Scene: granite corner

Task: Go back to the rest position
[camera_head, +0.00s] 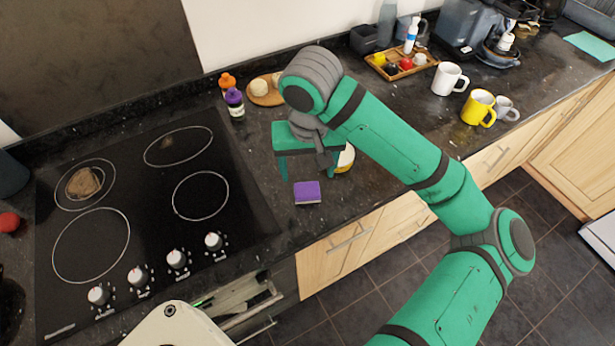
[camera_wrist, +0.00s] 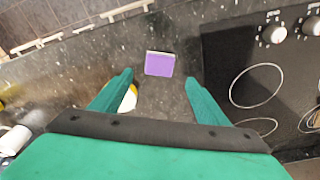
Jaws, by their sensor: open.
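My gripper (camera_head: 304,168) is open and empty above the dark granite counter, to the right of the hob. In the wrist view its two green fingers (camera_wrist: 160,80) stand wide apart. A purple sponge (camera_head: 307,192) with a pale edge lies on the counter near its front edge. In the wrist view the sponge (camera_wrist: 159,64) shows beyond and between the fingertips, apart from them. My green arm reaches in from the lower right of the head view and hides part of the counter.
A black hob (camera_head: 140,210) fills the left. Spice bottles (camera_head: 234,103) and a round board (camera_head: 265,90) stand behind my gripper. A yellow and white thing (camera_head: 346,158) is partly hidden beside it. A white mug (camera_head: 450,79), yellow mug (camera_head: 478,107) and wooden tray (camera_head: 382,70) stand right.

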